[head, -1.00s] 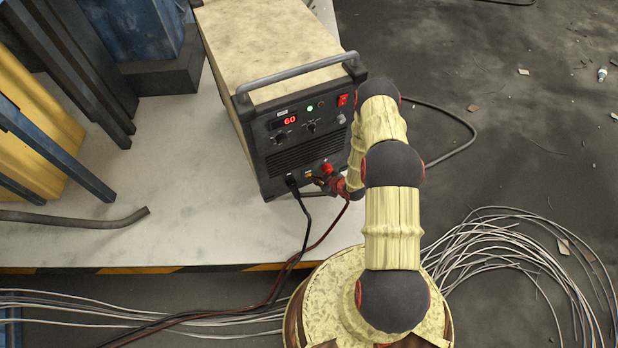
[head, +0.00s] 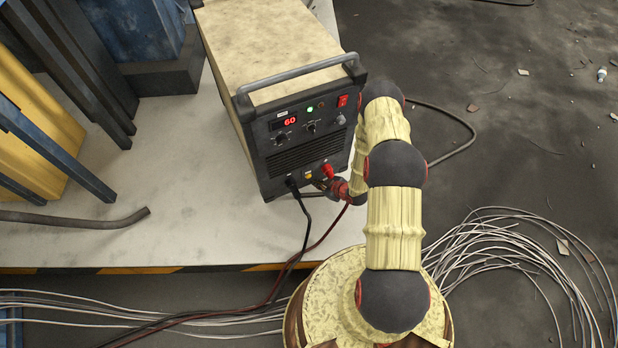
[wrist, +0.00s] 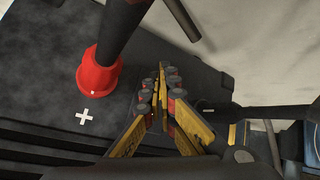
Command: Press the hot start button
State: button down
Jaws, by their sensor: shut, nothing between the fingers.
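The welder (head: 305,148) stands on the pale platform, its dark front panel facing me. Its upper panel has a red "60" display (head: 289,122), a lit green light (head: 309,108), a small dark round part (head: 321,105), several knobs and a red switch (head: 342,101). I cannot tell which control is the hot start button. My gripper (wrist: 161,85) is shut and empty, low before the panel near the sockets in the head view. In the wrist view its fingertips are between the red plug (wrist: 98,75), beside a plus mark, and a minus mark. Contact cannot be told.
A black cable (head: 302,212) and a dark red cable run down from the lower panel. A metal handle (head: 297,74) crosses the welder's top front edge. Beams and a bent pipe (head: 75,217) are at left. Coiled wires (head: 520,250) lie on the floor at right.

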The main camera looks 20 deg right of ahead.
jog(key=shift+s+p, duration=0.4)
jog(key=shift+s, duration=1.95)
